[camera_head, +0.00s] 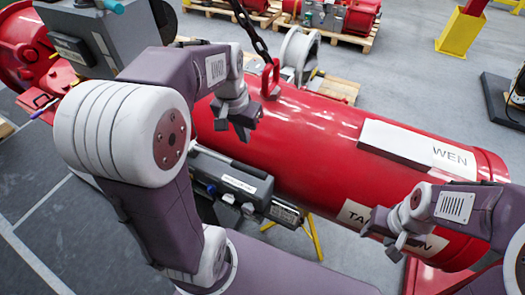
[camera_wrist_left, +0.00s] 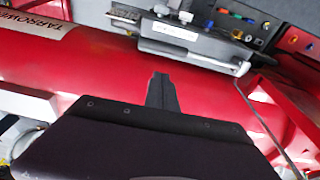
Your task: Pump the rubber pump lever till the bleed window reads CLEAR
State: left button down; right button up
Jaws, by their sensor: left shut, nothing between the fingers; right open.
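A grey pump unit (camera_head: 232,182) with a white label is mounted against the side of the red cylinder (camera_head: 320,130); it also shows in the left wrist view (camera_wrist_left: 180,32). A pale rod (camera_head: 212,155) runs along its upper edge, but I cannot tell if it is the pump lever. A small box (camera_head: 287,213) sits at the unit's right end; no bleed window reading is legible. My left gripper (camera_head: 243,130) is shut and empty above the cylinder, apart from the unit; its fingers show in the left wrist view (camera_wrist_left: 161,88). My right gripper (camera_head: 393,248) is open and empty by the cylinder's right front.
A red hook (camera_head: 270,78) on a chain (camera_head: 248,28) hangs at the cylinder's top. A grey control box (camera_head: 100,35) stands upper left, partly behind my left arm. Coloured fittings (camera_wrist_left: 235,16) lie beyond the unit. Open floor (camera_head: 410,80) is at the back right.

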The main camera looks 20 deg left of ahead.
aim_at(249, 168)
pick_arm(q)
jog(key=shift+m, duration=0.3)
jog(key=f, duration=0.8)
jog(key=w+f+p, duration=0.1)
jog(key=f, duration=0.3)
jog(key=shift+d+f, duration=0.2)
jog(key=shift+f, duration=0.05)
jog(key=shift+s+f, duration=0.2)
jog(key=shift+f, duration=0.35)
